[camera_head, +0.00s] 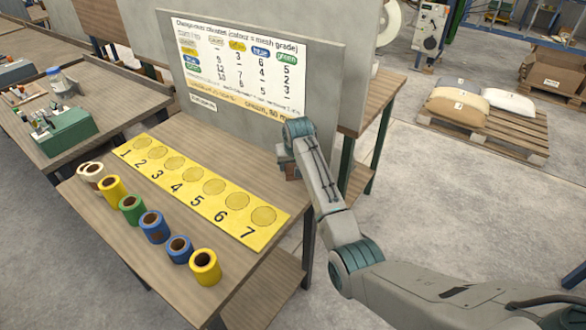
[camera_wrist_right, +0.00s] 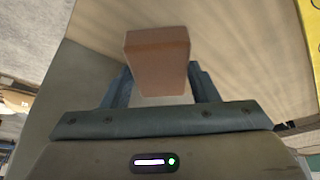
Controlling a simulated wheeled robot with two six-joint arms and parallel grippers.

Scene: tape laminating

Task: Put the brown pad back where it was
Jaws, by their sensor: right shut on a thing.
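The brown pad (camera_wrist_right: 158,58) is a small block held between the fingers of my right gripper (camera_wrist_right: 160,88) in the right wrist view. In the head view a bit of the brown pad (camera_head: 292,172) shows at the right back of the table (camera_head: 235,150), below my right wrist. My right gripper (camera_head: 288,160) is shut on it, its fingers mostly hidden there by my arm. Whether the pad touches the table top, I cannot tell. My left gripper is not in view.
A yellow strip (camera_head: 206,201) with numbered circles crosses the table left of the pad. Several tape rolls, such as the green roll (camera_head: 131,208), stand in front of it. A chart board (camera_head: 240,62) stands at the back.

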